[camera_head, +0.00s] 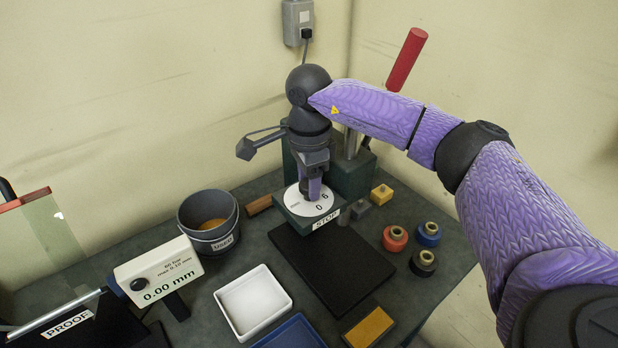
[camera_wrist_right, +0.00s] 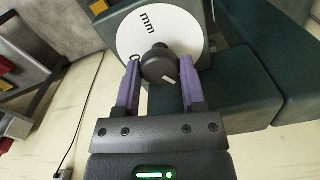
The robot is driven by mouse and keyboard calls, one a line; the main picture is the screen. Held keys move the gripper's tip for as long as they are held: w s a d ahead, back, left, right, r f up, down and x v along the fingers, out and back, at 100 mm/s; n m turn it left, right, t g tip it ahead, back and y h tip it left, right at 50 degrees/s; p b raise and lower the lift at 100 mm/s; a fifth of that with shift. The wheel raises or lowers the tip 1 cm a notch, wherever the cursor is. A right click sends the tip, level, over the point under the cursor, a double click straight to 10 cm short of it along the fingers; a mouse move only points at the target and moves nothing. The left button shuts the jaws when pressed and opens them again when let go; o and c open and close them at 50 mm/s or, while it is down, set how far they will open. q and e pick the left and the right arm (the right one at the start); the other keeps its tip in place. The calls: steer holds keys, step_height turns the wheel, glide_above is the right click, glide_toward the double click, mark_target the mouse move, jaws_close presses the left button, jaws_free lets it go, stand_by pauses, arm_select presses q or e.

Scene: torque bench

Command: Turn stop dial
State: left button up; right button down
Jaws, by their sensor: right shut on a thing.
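The stop dial is a white disc (camera_head: 323,205) marked with digits, on a dark green block with a STOP label (camera_head: 326,218). It also shows in the right wrist view (camera_wrist_right: 190,30), marked "mm", with a dark round knob (camera_wrist_right: 160,66) at its middle. My right gripper (camera_wrist_right: 160,84) reaches the dial from above, with its purple fingers shut on the knob, one on each side. In the head view the gripper (camera_head: 310,190) and wrist hide part of the dial and most of the knob. My left gripper is not in view.
A green press with a red-handled lever (camera_head: 407,60) stands behind the dial. A black mat (camera_head: 330,268), white tray (camera_head: 252,301), grey bucket (camera_head: 208,222) and 0.00 mm readout (camera_head: 158,272) lie in front and left. Red (camera_head: 395,238), blue (camera_head: 428,234) and black (camera_head: 422,262) spools stand right.

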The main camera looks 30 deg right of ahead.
steer(key=shift+c, duration=1.8)
jaws_free()
steer(key=shift+o, duration=0.9)
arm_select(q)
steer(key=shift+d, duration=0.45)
arm_select(e)
step_height(320, 180, up, 9)
steer(key=shift+r+p, duration=0.15)
steer(key=shift+p, duration=0.15)
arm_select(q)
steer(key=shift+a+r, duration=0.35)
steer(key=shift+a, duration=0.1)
arm_select(e)
steer(key=shift+r, duration=0.35)
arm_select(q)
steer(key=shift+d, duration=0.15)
